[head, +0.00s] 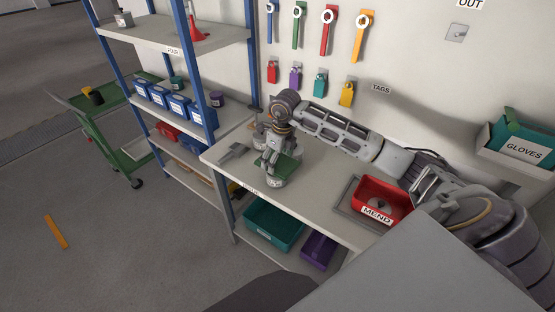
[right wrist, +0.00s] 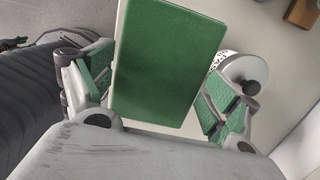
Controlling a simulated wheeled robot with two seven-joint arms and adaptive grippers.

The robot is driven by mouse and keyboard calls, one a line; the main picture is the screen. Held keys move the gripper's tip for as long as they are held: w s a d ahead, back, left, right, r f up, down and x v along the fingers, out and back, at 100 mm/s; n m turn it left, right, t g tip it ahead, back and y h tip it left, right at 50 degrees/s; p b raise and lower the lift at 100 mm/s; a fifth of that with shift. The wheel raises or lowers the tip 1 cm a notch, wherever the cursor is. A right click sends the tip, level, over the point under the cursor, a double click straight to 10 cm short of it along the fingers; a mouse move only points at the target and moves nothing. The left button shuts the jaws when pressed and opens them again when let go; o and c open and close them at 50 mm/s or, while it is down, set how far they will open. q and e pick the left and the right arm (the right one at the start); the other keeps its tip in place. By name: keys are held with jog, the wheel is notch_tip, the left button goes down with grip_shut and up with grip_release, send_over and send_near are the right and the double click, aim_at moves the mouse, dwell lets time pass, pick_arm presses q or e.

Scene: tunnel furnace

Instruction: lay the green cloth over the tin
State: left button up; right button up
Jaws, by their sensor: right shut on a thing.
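The green cloth (head: 288,166) shows in the head view at my right gripper (head: 272,158), above the left part of the workbench. My right gripper is shut on the cloth. My left gripper is not in view.
A white round thing with a dark knob (right wrist: 246,74) is beside the right finger. Shelves (head: 190,35) stand at left.

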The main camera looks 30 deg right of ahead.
jog(key=shift+f+b, duration=0.8)
jog(key=shift+f, duration=0.3)
dwell(1.4)
jog(key=o, duration=0.7)
jog(key=shift+r, duration=0.1)
dwell(0.4)
jog(key=shift+s+d+r+p, duration=0.15)
jog(key=shift+r+p, duration=0.6)
jog(key=shift+r, duration=0.7)
jog(key=shift+s+r+p, duration=0.2)
jog(key=shift+r+p, duration=0.6)
jog(key=shift+r, duration=0.7)
jog(key=shift+s+d+r+p, duration=0.15)
jog(key=shift+r+p, duration=0.6)
jog(key=shift+r, duration=0.7)
jog(key=shift+a, duration=0.1)
